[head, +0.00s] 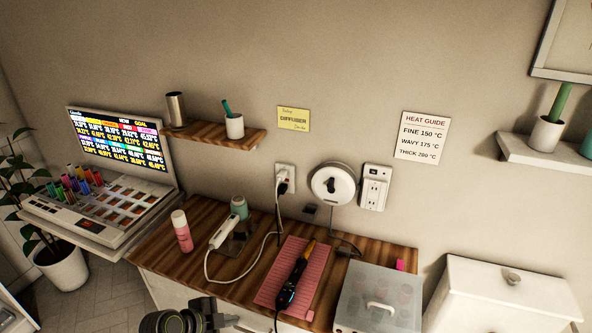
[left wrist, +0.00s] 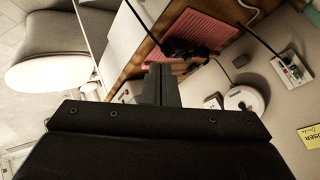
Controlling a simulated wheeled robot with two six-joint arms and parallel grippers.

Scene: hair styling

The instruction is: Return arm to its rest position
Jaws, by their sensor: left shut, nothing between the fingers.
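My left gripper (head: 190,318) shows dark at the bottom edge of the head view, in front of the wooden counter (head: 150,258). In the left wrist view its fingers (left wrist: 161,84) are shut together with nothing between them. A black styling tool with an orange part (head: 296,275) lies on a pink ribbed mat (head: 268,290), to the right of the gripper and apart from it. The mat also shows in the left wrist view (left wrist: 205,30). My right gripper is not in view.
A round white wall unit (head: 332,185) and an outlet (head: 375,190) are behind. A laptop-like console (head: 118,140) is at left.

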